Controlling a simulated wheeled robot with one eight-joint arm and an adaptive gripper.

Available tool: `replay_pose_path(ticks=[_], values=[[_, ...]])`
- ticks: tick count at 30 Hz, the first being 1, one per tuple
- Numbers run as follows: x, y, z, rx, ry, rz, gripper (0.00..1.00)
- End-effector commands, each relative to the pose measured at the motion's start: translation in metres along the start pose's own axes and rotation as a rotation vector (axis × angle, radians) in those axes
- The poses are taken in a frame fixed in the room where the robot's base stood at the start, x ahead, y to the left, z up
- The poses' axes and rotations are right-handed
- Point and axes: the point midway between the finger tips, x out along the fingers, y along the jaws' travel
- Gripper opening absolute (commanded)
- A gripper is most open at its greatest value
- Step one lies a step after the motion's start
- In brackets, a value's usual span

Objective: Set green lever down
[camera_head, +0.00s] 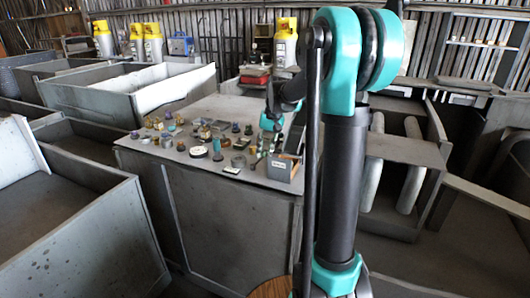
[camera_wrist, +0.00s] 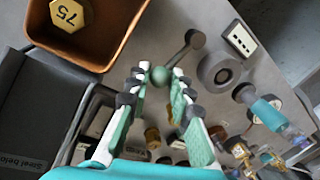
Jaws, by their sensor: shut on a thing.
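The green lever has a round green knob (camera_wrist: 160,76) and a grey rod with a dark round end (camera_wrist: 195,38). My gripper (camera_wrist: 160,73) is shut on the knob at its fingertips in the wrist view, and the rod points up and right. Whether the lever touches the grey tabletop (camera_wrist: 215,20) below is unclear. In the head view my gripper (camera_head: 263,146) is small and partly hidden, over the right part of the table (camera_head: 215,112); the lever cannot be made out there.
A brown box (camera_wrist: 110,45) holding a yellow hexagonal piece marked 75 (camera_wrist: 70,14) and a grey labelled bin (camera_wrist: 30,120) lie left of my gripper. A grey ring (camera_wrist: 220,70), a white socket plate (camera_wrist: 240,39) and a teal-handled part (camera_wrist: 265,112) lie right. Several small parts crowd the table.

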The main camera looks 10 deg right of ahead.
Motion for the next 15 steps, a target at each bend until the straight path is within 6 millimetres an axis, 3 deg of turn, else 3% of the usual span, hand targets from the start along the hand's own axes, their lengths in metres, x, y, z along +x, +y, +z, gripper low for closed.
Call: replay_pose_path(ticks=[15], values=[[0.003, -0.017, -0.012, -0.328, -0.066, 0.001, 0.00]])
